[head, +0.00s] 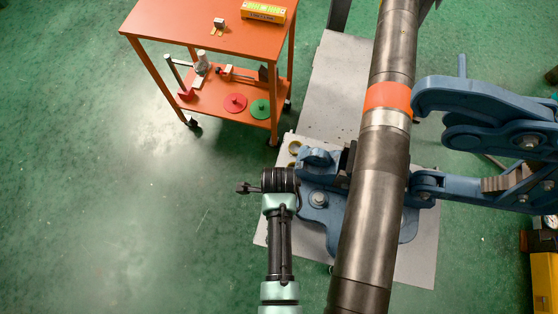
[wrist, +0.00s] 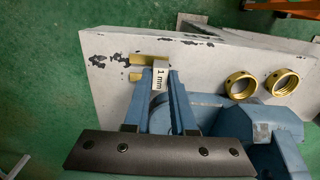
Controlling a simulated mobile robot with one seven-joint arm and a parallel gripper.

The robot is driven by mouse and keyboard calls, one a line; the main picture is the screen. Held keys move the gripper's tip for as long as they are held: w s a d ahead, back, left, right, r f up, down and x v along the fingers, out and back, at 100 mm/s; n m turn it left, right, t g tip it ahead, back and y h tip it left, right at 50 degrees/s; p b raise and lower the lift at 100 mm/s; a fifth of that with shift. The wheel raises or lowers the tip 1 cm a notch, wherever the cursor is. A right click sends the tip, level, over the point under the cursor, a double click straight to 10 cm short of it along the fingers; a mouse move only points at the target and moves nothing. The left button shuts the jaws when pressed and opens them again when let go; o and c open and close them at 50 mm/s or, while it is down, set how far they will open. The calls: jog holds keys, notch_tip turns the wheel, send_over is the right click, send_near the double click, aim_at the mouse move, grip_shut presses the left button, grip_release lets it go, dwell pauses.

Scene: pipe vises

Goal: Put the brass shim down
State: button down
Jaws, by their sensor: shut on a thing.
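In the wrist view my gripper (wrist: 158,82) is shut on the brass shim (wrist: 150,60), holding it by a pale block marked "1 mm". Two brass prongs stick out to the left from the block. Behind the shim in that view is the worn grey plate (wrist: 105,72); I cannot tell whether the shim touches anything. The shim is too small or hidden to make out there.
A large steel pipe (head: 375,200) with an orange band lies across the vise. Brass rings (wrist: 240,84) rest on the plate. An orange cart (head: 185,25) stands at the back left, bearing a small block with brass prongs (head: 218,25) and a yellow box (head: 264,11).

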jog(key=shift+f, duration=0.2)
jog(key=c, duration=0.7)
grip_release()
jog(key=shift+c, duration=0.2)
jog(key=shift+r, duration=0.15)
